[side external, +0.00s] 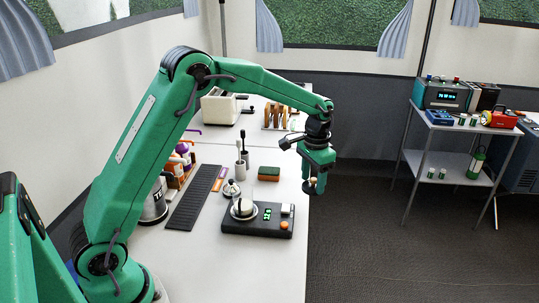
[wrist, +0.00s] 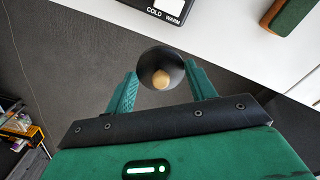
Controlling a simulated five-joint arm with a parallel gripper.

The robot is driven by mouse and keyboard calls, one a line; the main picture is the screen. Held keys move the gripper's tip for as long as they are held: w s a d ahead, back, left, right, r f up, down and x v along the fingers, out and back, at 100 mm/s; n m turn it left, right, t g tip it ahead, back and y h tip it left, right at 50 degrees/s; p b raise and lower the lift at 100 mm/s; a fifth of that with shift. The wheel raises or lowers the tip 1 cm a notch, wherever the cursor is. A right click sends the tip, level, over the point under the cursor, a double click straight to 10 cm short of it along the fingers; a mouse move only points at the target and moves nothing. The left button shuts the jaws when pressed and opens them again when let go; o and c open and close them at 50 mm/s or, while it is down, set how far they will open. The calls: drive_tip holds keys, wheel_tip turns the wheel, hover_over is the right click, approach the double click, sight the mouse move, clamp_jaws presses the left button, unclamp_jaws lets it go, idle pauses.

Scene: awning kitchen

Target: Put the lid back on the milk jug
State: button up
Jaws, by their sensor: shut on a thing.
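My gripper (side external: 314,186) is out past the right edge of the table, over the dark floor. In the wrist view its two teal fingers (wrist: 160,84) are on either side of a dark round lid (wrist: 155,61) with a tan knob, and they are shut on it. The lid's knob faces the wrist camera. The device's edge with "COLD" and "WARM" shows in the wrist view (wrist: 150,12).
A green-and-brown sponge (side external: 269,174) lies behind the device. A small silver domed thing (side external: 231,188), a long black strip (side external: 196,197) and a metal pot (side external: 153,206) are to its left. A shelf stand (side external: 450,163) stands at the right, with bare floor between.

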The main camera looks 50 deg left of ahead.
drive_tip(key=s+a+r+n, duration=0.3)
drive_tip(key=s+a+n, duration=0.2)
drive_tip(key=s+n, duration=0.3)
drive_tip(key=s+a+r+n, duration=0.4)
drive_tip(key=s+n, duration=0.4)
drive_tip(key=n, duration=0.2)
drive_tip(key=shift+a+r, duration=0.2)
drive_tip(key=shift+a, duration=0.4)
drive_tip(key=shift+f, duration=0.15)
wheel_tip(320, 180, down, 6)
drive_tip(key=shift+f, duration=0.25)
idle(2.2)
drive_tip(key=o, duration=1.5)
drive_tip(key=shift+c, duration=0.2)
